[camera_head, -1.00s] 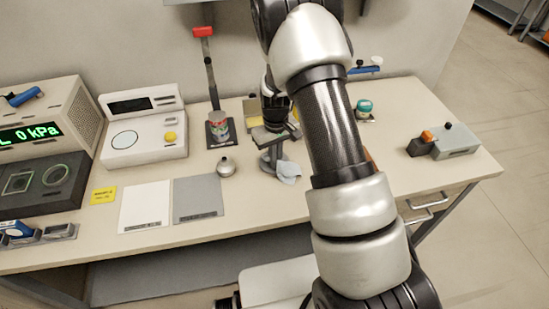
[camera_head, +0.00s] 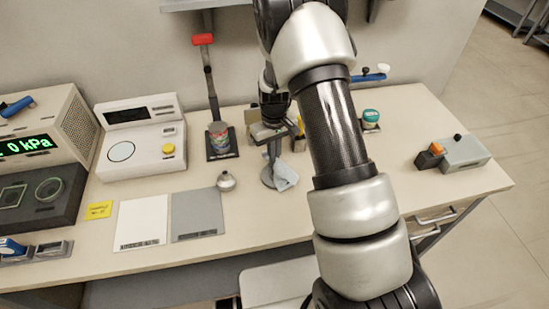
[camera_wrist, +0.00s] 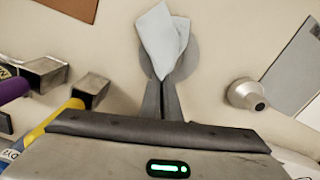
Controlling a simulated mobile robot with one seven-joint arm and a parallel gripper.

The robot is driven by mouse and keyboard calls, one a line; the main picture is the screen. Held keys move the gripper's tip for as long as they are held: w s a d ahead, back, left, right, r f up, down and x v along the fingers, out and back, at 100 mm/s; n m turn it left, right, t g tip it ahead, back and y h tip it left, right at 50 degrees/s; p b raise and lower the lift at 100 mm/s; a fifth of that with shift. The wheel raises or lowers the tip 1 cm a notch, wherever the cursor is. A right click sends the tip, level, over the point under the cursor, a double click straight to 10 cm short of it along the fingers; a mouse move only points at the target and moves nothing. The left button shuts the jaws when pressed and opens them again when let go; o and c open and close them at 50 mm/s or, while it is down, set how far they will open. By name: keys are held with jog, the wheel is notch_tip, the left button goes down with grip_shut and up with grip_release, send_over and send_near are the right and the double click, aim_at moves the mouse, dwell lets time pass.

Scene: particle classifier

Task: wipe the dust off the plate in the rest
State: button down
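My gripper (camera_wrist: 163,105) has its two thin dark fingers close together on a pale blue cloth (camera_wrist: 160,38). The cloth hangs, folded, below the fingers and also shows in the head view (camera_head: 286,176). A round grey disc (camera_wrist: 184,66) lies under the cloth in the wrist view, partly hidden by it and the fingers. I cannot tell whether the cloth touches the disc. I cannot tell whether this disc is the plate, and no rest is clearly seen. Dust cannot be made out.
A small metal knobbed weight (camera_head: 226,181) stands left of my gripper, near a grey sheet (camera_head: 197,215) and a white sheet (camera_head: 141,222). A purple-handled tool (camera_wrist: 14,88) and a yellow-handled tool (camera_wrist: 52,122) sit close by. A grey box (camera_head: 464,152) stands at the right.

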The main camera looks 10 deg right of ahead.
notch_tip(320, 180, up, 10)
jog(key=p, duration=0.3)
jog(key=shift+r+p, duration=0.2)
jog(key=shift+p, duration=0.1)
jog(key=shift+s, duration=0.1)
dwell(0.5)
